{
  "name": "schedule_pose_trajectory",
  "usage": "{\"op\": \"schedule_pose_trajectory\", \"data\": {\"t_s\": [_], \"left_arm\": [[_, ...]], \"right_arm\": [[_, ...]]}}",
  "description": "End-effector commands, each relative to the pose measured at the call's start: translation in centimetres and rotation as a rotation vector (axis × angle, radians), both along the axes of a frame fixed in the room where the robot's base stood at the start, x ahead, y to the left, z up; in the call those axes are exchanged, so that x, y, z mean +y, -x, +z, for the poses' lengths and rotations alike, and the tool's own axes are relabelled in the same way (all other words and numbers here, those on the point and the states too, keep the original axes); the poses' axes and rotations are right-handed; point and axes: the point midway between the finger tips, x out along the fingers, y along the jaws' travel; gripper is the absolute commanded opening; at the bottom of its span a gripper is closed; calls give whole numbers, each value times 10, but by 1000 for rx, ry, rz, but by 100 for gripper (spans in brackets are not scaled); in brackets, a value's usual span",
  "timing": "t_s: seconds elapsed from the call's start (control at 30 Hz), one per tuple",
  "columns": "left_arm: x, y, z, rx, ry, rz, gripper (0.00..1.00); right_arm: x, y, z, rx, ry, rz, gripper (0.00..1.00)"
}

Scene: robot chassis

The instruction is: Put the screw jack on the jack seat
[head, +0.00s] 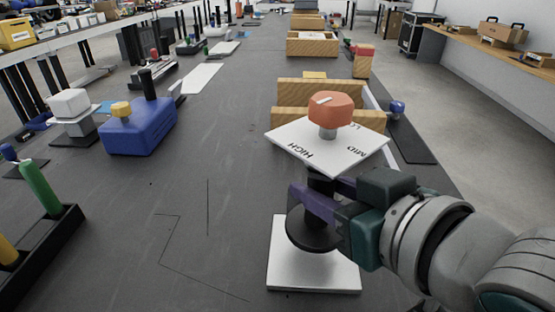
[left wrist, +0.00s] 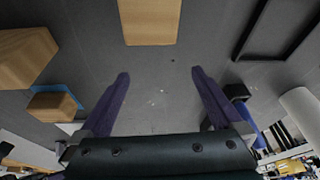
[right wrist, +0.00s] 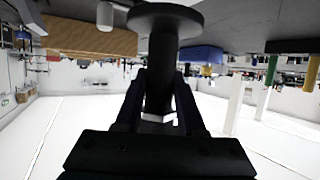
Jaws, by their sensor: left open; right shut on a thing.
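My right gripper (head: 324,195) is shut on the dark post of the screw jack (head: 315,232), whose round black foot shows just below the fingers. The post and foot also show in the right wrist view (right wrist: 164,50). Above the fingers is a white square plate (head: 290,147) marked HIGH and MID, with an orange knob (head: 330,108); I cannot tell how it joins the post. A silver square plate (head: 315,276), perhaps the jack seat, lies under the foot; contact cannot be told. My left gripper (left wrist: 160,85) is open and empty, out of the head view.
Wooden blocks (head: 320,92) stand behind the white plate. A blue block with a yellow knob (head: 140,128) and a white block on a stand (head: 70,103) are at the left. A black rack with a green cylinder (head: 40,187) is front left.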

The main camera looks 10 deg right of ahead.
Motion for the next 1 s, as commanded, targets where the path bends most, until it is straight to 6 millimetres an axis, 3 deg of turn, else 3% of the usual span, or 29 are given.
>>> {"op": "schedule_pose_trajectory", "data": {"t_s": [0.23,0.67,0.7,0.93,1.0], "left_arm": [[0,0,-17,0,0,0,100],[0,0,-18,0,0,0,100],[0,0,-18,0,0,0,100],[0,0,-18,0,0,0,100],[0,0,-18,0,1,0,100]], "right_arm": [[0,0,-38,-1,-1,0,0],[0,0,-43,-3,-2,0,0],[0,0,-44,1,-1,0,41],[0,0,-44,1,0,0,66],[0,0,-44,1,0,0,68]]}}
